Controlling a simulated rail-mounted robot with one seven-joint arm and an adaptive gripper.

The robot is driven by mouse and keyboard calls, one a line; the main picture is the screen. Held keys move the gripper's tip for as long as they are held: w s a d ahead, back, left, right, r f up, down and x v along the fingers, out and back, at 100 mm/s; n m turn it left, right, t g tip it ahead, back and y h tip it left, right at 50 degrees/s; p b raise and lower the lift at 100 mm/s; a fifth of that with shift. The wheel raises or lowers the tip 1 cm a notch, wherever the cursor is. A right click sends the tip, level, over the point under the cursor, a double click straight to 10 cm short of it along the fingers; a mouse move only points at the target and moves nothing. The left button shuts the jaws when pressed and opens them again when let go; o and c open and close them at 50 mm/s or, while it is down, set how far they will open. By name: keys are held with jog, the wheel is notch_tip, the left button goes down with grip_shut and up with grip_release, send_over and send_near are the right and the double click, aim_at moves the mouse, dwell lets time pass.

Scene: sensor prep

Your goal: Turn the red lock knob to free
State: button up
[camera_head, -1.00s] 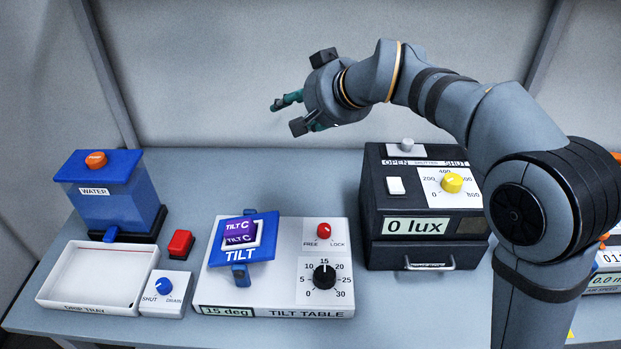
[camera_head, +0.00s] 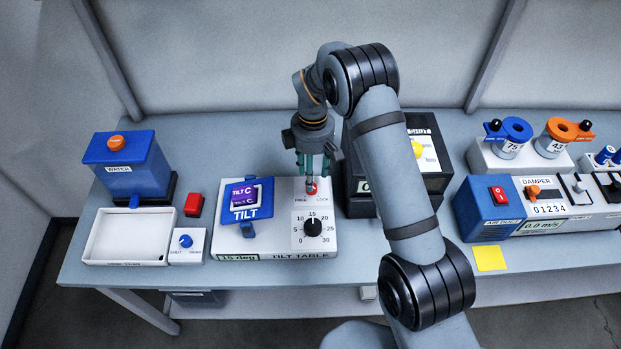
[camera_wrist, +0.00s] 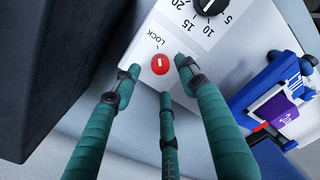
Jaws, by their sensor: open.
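The red lock knob (camera_head: 312,188) sits at the top right of the white tilt table panel (camera_head: 274,232), between its FREE and LOCK labels. It also shows in the wrist view (camera_wrist: 160,64), with a short white mark on top and the LOCK label close by; the FREE label is not visible there. My gripper (camera_head: 313,174) points down over the knob. In the wrist view my gripper's green fingers (camera_wrist: 158,78) are open and spread around the knob, with visible gaps. Whether the tips reach down to the knob's height is hard to tell.
A black dial (camera_head: 313,227) lies just in front of the knob. The blue tilt plate (camera_head: 262,209) stands to the left. A black lux box (camera_head: 358,201) is close on the right, partly behind my arm.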

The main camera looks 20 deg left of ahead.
jog(key=shift+s+f+p, duration=0.1)
jog(key=shift+f+p, duration=0.4)
jog(key=shift+f, duration=1.7)
grip_shut()
